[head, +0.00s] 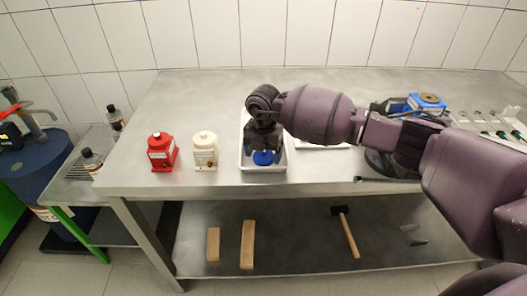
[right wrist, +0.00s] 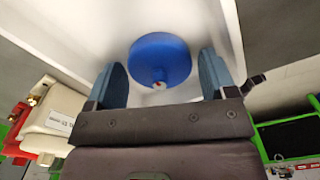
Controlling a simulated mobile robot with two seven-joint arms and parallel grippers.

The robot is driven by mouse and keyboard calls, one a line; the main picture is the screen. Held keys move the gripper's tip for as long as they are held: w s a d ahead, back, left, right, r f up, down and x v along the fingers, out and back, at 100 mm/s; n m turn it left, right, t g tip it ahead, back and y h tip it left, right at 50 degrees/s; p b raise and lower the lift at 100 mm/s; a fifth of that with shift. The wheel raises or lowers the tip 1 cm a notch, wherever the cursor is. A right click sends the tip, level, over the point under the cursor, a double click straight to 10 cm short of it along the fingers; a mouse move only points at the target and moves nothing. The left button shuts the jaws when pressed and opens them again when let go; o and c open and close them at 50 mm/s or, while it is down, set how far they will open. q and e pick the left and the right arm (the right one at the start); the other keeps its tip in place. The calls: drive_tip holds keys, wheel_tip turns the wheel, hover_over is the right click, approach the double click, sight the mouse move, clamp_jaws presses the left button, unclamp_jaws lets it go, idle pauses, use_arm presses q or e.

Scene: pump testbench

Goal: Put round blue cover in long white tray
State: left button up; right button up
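The round blue cover (head: 263,158) is at the front part of the long white tray (head: 264,170), within its outline in the head view. In the right wrist view the cover (right wrist: 160,60) is a blue disc with a small pale spot at its edge, and the pale tray wall (right wrist: 228,25) runs beside it. My right gripper (head: 263,153) points down over the tray. Its two blue fingers are apart, one on each side of the cover, with gaps visible in the wrist view. The gripper and arm hide part of the tray. My left gripper is not in view.
A white canister (head: 204,152) and a red canister (head: 161,153) stand left of the tray on the metal table (head: 215,95). A blue device (head: 427,102) stands at the right. A hammer (head: 346,230) and wooden blocks (head: 247,245) lie on the lower shelf.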

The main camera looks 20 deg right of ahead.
drive_tip(key=shift+o, duration=1.4)
drive_tip(key=shift+r, duration=0.1)
wheel_tip(320, 180, up, 12)
drive_tip(key=shift+p, duration=0.35)
